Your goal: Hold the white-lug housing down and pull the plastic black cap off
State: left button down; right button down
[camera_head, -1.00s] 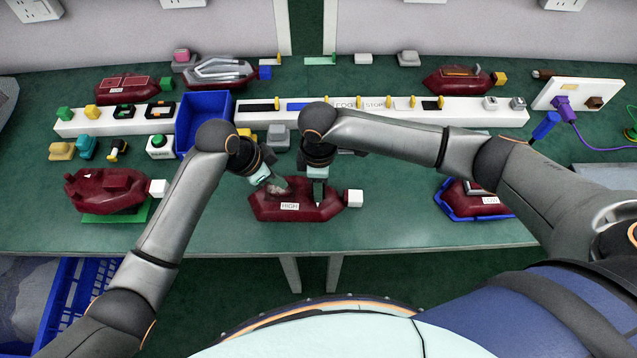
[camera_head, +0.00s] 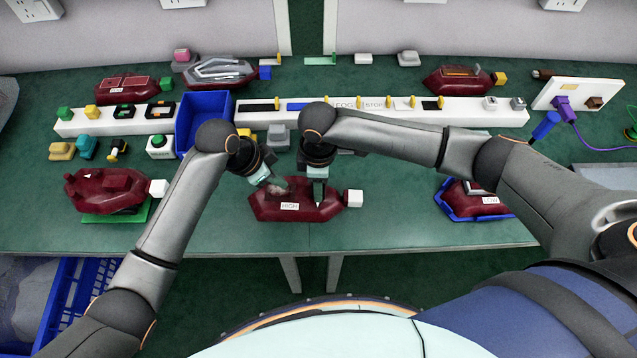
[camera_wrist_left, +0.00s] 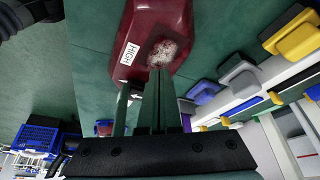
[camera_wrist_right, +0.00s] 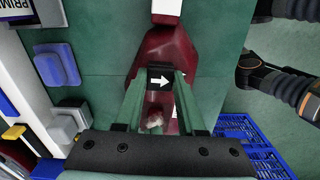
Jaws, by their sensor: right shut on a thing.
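The dark red housing (camera_head: 268,210) with a "HIGH" label and a white lug (camera_head: 354,198) lies at the front middle of the table. My left gripper (camera_head: 283,187) has its fingers together, with the tips at a pale scuffed patch on the housing. The left wrist view shows this patch (camera_wrist_left: 166,52) just beyond the fingertips; contact is hard to tell. My right gripper (camera_head: 318,198) points down over the housing. In the right wrist view its fingers are shut on a black cap (camera_wrist_right: 160,69) with a white arrow, which still appears at the housing.
Another red housing (camera_head: 105,182) with a white lug stands at the left on a green mat. One marked "LOW" (camera_head: 490,200) is in a blue tray at the right. A blue bin (camera_head: 203,108) and a white rail (camera_head: 285,118) run behind. Bare table lies between the housings.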

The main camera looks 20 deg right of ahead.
pick_arm(q)
jog(key=shift+f, duration=0.9)
dwell(1.4)
pick_arm(e)
jog(key=c, duration=1.1)
grip_release()
pick_arm(q)
jog(key=shift+s, duration=0.1)
pick_arm(e)
grip_shut()
